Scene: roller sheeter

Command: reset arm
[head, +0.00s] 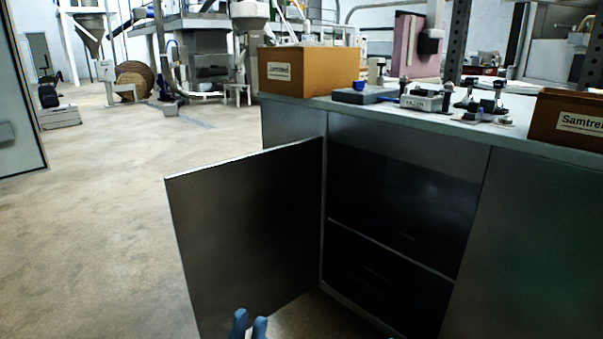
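My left gripper (250,324) shows at the bottom edge, with only its two blue fingertips in view. A narrow gap shows between the fingertips, with nothing seen in it. They are in front of the lower part of an open cabinet door (245,225); I cannot tell whether they touch it. My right gripper is not clearly in view.
The door swings out to the left from a grey metal cabinet (295,125), whose dark interior (400,220) has a shelf. Two labelled brown boxes (315,70) (565,118) and small instruments (425,100) stand on top. Open floor (90,230) lies left.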

